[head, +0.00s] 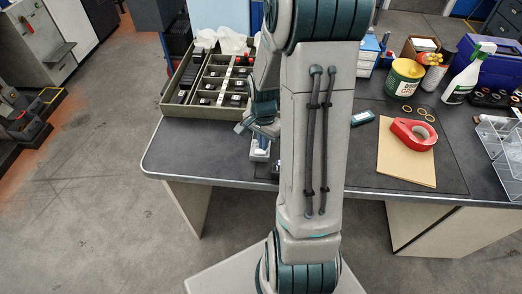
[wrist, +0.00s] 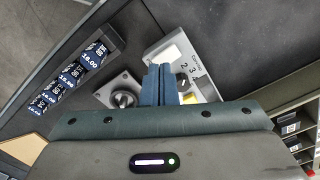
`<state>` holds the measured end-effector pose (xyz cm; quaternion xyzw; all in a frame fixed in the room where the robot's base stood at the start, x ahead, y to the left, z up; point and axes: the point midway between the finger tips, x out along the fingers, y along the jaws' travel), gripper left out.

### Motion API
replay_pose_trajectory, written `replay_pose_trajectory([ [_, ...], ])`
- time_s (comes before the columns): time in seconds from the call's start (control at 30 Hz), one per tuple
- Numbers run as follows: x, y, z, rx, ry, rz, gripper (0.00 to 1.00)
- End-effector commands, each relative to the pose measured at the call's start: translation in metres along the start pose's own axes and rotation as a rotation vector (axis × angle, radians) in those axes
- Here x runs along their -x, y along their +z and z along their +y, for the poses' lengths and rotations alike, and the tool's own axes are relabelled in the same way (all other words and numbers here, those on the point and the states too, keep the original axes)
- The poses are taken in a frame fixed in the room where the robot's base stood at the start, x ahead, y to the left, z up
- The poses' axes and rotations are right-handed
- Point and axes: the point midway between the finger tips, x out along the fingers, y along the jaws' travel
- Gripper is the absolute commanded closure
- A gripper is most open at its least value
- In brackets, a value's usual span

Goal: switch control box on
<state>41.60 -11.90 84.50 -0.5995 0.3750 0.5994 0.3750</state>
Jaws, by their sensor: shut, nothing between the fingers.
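The control box (wrist: 201,82) is a light grey box with printed numbers, a pale panel and a bit of yellow. In the wrist view it lies just beyond and beside my fingertips, partly hidden by them. In the head view what looks like the same box (head: 260,150) shows at the bench's front, left of my arm. My gripper (wrist: 158,72) is shut and empty, its fingers over or against the box's left part; I cannot tell whether they touch it. It also shows in the head view (head: 243,127). The state of the box's switch is not clear.
A grey plate with a round black knob (wrist: 122,98) lies left of my fingers. A dark strip with several labelled blocks (wrist: 72,75) lies farther left. A divided tray (head: 177,110) stands at the back left. Red tape (head: 412,134) lies on brown paper at right.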

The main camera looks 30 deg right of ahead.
Motion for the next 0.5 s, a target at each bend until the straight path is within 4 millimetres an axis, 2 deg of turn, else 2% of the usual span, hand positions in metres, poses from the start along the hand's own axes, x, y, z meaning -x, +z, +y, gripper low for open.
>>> replay_pose_trajectory([
  [0.5,-0.0088,0.0001,0.0,0.0,0.0,0.0,1.0],
])
